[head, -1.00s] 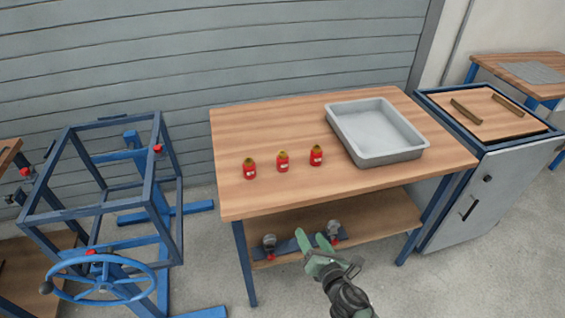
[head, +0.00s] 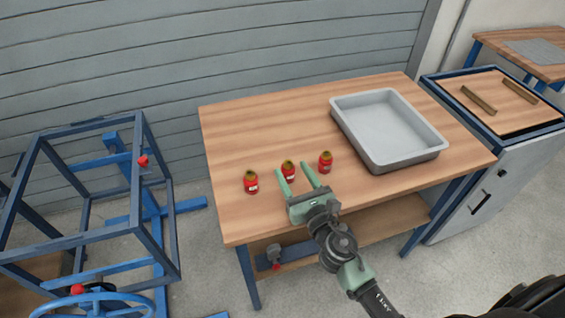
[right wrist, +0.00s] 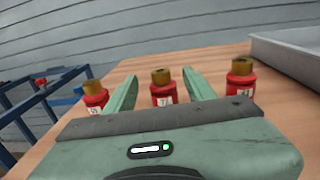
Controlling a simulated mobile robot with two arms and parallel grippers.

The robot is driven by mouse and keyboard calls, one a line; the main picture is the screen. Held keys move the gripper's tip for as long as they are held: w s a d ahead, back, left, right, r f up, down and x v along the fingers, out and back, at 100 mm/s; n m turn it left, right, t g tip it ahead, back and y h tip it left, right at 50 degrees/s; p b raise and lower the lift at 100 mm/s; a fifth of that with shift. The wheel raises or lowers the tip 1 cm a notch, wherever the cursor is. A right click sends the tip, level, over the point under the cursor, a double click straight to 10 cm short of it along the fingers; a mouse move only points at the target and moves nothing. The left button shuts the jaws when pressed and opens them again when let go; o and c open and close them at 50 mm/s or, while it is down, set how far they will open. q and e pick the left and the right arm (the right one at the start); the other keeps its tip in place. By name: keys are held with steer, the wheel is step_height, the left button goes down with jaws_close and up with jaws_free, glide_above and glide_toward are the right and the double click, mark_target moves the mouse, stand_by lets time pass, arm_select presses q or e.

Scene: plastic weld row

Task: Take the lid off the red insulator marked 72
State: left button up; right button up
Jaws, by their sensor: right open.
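Three red insulators with brass-coloured lids stand upright in a row on the wooden table: the left one (head: 250,182), the middle one (head: 288,171) and the right one (head: 325,162). Their white labels are too small to read surely, so I cannot tell which is 72. My right gripper (head: 299,174) is open and empty, its fingers pointing at the middle insulator. In the right wrist view the middle insulator (right wrist: 163,92) shows between the two fingers (right wrist: 160,92), beyond them; the left insulator (right wrist: 95,97) and right insulator (right wrist: 241,78) stand outside them. My left gripper is not in view.
A grey tray (head: 440,146) sits on the right of the table (head: 240,130), behind the row. A blue frame (head: 70,135) stands left of the table. A cabinet with two wooden strips (head: 491,97) is at right. The table's front left is clear.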

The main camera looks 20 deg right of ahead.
mark_target(288, 164)
steer(key=shift+w+a+r, duration=0.1)
steer(key=shift+w+r, duration=0.1)
steer(key=shift+w, duration=0.9)
steer(key=w, duration=0.4)
steer(key=shift+w+a+f, duration=0.2)
steer(key=shift+w+f, duration=0.1)
steer(key=shift+f, duration=0.05)
steer(key=shift+s, duration=0.1)
jaws_close()
